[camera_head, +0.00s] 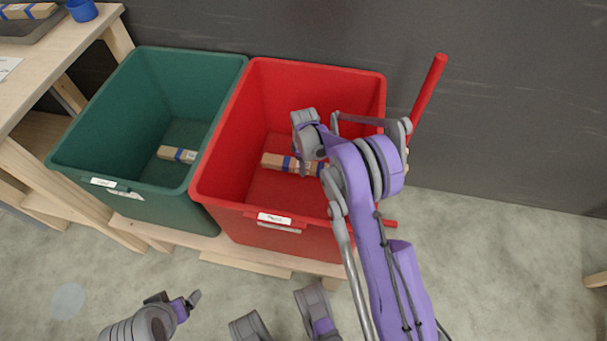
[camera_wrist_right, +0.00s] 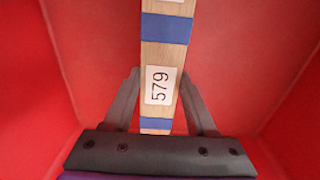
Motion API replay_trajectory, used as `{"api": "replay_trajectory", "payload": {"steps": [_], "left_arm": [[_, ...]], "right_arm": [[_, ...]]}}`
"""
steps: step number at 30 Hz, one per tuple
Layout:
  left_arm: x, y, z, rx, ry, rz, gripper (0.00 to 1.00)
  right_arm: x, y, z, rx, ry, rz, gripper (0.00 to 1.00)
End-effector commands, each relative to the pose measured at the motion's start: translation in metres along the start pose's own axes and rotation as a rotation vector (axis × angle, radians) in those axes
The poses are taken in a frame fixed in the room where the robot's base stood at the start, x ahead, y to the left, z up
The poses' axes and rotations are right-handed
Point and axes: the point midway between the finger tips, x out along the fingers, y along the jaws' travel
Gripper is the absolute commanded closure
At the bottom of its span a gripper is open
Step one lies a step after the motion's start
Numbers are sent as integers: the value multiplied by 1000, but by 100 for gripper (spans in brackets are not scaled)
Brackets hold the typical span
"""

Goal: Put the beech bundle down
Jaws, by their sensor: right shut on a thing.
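The beech bundle (camera_head: 275,161), pale wood with blue bands, is inside the red bin (camera_head: 235,217) in the head view. My right gripper (camera_head: 306,170) reaches down into this bin and is shut on the bundle, partly hidden by my wrist. In the right wrist view the bundle (camera_wrist_right: 166,35) lies between the two fingers (camera_wrist_right: 160,100), with a white label reading 579. I cannot tell whether the bundle touches the bin floor. My left gripper (camera_head: 180,302) is low at the bottom left, away from the bins; its jaw opening is unclear.
A green bin (camera_head: 75,150) stands left of the red one and holds another banded wooden bundle (camera_head: 178,154). Both sit on a low wooden stand (camera_head: 245,262). A wooden table (camera_head: 75,45) with a blue cup (camera_head: 82,10) and a grey tray (camera_head: 42,30) is at left. Red bars are at right.

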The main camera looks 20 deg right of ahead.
Motion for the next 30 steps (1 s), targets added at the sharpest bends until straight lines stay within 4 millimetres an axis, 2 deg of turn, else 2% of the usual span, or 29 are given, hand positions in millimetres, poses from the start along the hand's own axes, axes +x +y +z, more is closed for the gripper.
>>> {"api": "replay_trajectory", "payload": {"steps": [1, 12, 23, 24, 28, 30], "left_arm": [[4, 0, 1, 0, -1, 0, 13], [15, 0, 4, 0, -4, 0, 13], [18, 0, 4, 0, -5, 0, 13], [18, 0, 4, 0, -5, 0, 13], [17, 0, 4, 0, -5, 0, 13], [17, 0, 4, 0, -5, 0, 13]], "right_arm": [[10, 0, 0, 0, 0, 0, 100], [53, 0, 0, 0, 0, 0, 100], [57, 0, 0, 0, 0, 0, 100], [57, 0, 0, 0, 0, 0, 40], [56, 0, 0, 0, 0, 0, 16], [56, 0, 0, 0, 0, 0, 13]]}}
